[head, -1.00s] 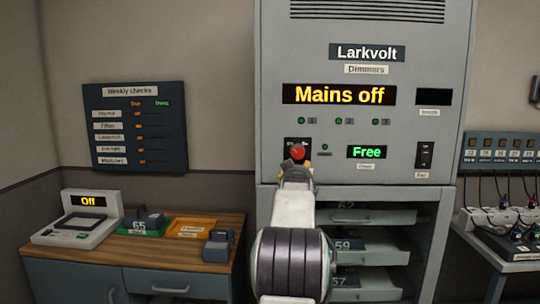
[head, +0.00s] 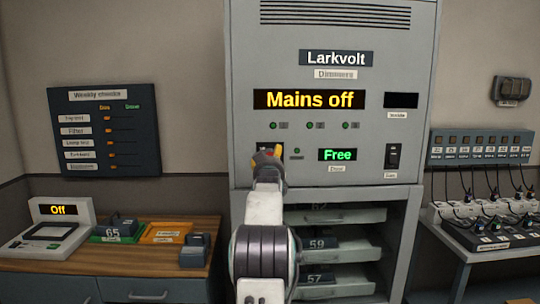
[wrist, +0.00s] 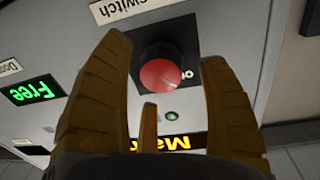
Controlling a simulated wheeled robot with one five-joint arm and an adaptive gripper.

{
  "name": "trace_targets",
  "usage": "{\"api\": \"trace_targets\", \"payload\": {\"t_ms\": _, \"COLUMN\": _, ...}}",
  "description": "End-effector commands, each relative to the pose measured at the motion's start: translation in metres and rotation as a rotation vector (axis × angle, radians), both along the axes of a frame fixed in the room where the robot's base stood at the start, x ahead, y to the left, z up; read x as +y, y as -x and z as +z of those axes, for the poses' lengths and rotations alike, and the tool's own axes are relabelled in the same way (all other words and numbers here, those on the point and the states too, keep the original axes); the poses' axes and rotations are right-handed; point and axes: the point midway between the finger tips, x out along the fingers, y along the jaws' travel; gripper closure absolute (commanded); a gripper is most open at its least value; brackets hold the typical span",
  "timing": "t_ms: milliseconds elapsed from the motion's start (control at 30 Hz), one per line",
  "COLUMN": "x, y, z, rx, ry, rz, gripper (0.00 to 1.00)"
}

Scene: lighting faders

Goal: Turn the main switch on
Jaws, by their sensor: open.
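The main switch is a red round knob (wrist: 162,68) on a black plate (wrist: 188,40) of the grey cabinet, with "On" lettering and a "switch" label beside it in the wrist view. In the head view only part of the black plate (head: 277,149) shows; my gripper hides the knob. My gripper (head: 266,153) is in front of the plate. Its spread yellow fingers (wrist: 165,55) flank the knob in the wrist view, with visible gaps on both sides. I cannot tell whether any finger touches it. The display (head: 309,99) reads "Mains off".
A green "Free" display (head: 337,154) and a black rocker switch (head: 393,156) sit right of my gripper. Open shelves (head: 345,245) with modules lie below. A wooden-topped desk (head: 190,229) stands left, and a table with plugs and cables (head: 480,215) right.

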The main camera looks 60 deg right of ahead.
Motion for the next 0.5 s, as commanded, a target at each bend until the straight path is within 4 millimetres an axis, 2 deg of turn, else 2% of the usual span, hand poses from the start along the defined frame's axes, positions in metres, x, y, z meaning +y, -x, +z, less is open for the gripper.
{"api": "trace_targets", "payload": {"t_ms": 200, "x": -0.015, "y": -0.008, "z": 0.001, "rx": 0.001, "ry": -0.002, "rz": 0.0, "gripper": 0.32}}
{"api": "trace_targets", "payload": {"t_ms": 500, "x": -0.021, "y": -0.012, "z": 0.0, "rx": 0.0, "ry": -0.001, "rz": 0.0, "gripper": 0.32}}
